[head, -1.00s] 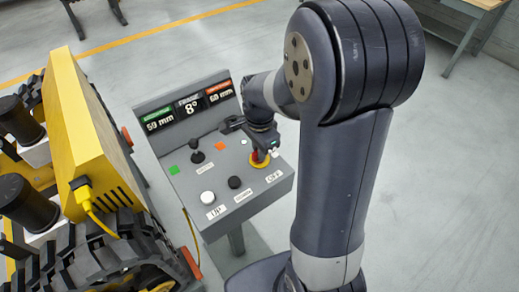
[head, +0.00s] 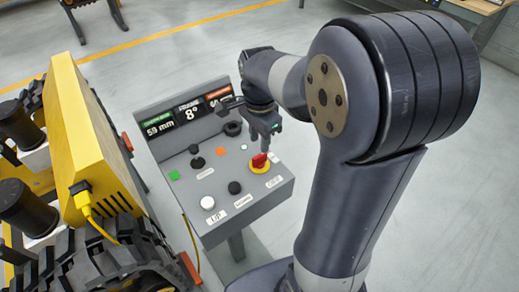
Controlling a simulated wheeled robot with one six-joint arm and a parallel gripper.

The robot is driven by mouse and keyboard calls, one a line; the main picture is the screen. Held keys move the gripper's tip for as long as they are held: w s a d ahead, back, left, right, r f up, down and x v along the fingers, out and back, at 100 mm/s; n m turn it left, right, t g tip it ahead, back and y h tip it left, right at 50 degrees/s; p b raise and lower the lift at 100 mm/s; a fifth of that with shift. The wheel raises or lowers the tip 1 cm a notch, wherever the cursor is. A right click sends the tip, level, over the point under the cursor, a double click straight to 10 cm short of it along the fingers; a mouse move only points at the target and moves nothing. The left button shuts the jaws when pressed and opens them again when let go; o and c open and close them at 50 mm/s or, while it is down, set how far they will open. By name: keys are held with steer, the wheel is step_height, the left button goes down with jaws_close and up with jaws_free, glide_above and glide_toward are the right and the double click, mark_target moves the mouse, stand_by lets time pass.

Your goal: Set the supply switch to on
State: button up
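A sloped grey control console (head: 215,232) stands left of my arm in the head view. A red handle on a round yellow base (head: 259,163), which looks like the supply switch, sits at the panel's right side. Its exact setting is too small to tell. My gripper (head: 266,147) points down just above and behind the red handle, seemingly apart from it. Its fingers are small and dark, so I cannot tell whether they are open.
The panel also carries a black lever (head: 197,160), a white button (head: 207,203), a black button (head: 235,187) and a black round knob (head: 232,128). A display (head: 190,113) stands behind them. A yellow tracked machine (head: 85,140) is close on the left.

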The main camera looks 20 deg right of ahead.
mark_target(260, 155)
steer(key=shift+r, duration=1.8)
step_height(260, 155, down, 11)
steer(key=shift+f, duration=0.1)
steer(key=shift+r+n, duration=0.2)
steer(key=shift+n, duration=0.1)
